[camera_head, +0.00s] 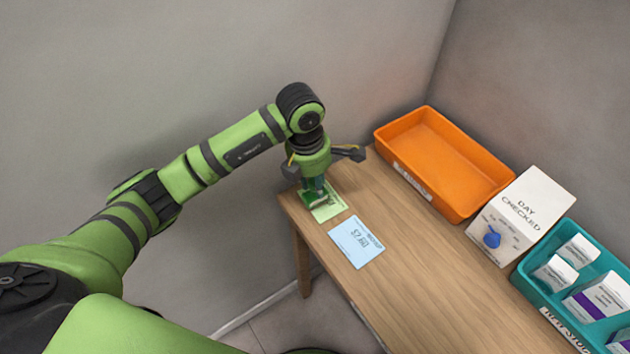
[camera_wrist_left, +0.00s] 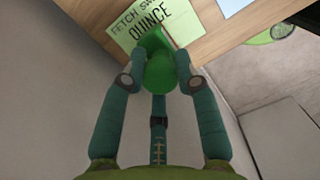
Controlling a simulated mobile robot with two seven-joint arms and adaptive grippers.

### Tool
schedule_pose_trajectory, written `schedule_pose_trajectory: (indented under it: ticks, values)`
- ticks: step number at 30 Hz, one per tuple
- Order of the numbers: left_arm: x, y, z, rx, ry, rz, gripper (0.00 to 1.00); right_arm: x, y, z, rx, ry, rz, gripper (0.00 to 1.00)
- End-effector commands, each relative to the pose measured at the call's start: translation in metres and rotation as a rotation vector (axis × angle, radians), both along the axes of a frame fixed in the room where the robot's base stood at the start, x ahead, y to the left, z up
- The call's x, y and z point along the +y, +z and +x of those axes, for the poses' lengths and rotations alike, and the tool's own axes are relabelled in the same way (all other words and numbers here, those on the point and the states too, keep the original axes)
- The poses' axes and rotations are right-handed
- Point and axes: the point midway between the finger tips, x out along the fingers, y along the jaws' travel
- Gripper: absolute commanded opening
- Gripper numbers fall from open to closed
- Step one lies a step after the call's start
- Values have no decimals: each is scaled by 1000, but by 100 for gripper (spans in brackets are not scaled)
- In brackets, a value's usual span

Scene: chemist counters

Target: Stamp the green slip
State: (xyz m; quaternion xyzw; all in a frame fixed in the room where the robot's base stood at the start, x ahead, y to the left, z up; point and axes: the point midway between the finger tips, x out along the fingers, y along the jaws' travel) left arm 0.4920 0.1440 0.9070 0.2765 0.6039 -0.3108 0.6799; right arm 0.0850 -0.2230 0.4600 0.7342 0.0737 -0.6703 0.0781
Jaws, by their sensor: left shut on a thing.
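The green slip (camera_head: 328,208) lies on the wooden table near its left end. In the left wrist view the slip (camera_wrist_left: 126,38) shows black lettering that includes "QUINCE". My left gripper (camera_head: 315,192) points down over the slip. It is shut on a green stamp, whose rounded handle (camera_wrist_left: 160,72) sits between the fingers in the left wrist view. The stamp's base (camera_wrist_left: 150,42) is over the slip and covers part of it. I cannot tell whether the base touches the paper. My right gripper is not in view.
A blue slip (camera_head: 356,242) lies beside the green one. The middle of the table (camera_head: 415,265) is clear.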

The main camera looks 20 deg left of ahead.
Motion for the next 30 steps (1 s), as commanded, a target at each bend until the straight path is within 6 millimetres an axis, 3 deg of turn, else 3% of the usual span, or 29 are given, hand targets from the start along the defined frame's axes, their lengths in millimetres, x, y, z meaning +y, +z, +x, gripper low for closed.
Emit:
schedule_pose_trajectory:
  ticks: [18, 30]
  values:
    - [0, 53, 1, -4, -1, 0, 10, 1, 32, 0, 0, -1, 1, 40]
    - [0, 55, 1, -4, -1, -2, 10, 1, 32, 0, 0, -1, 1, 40]
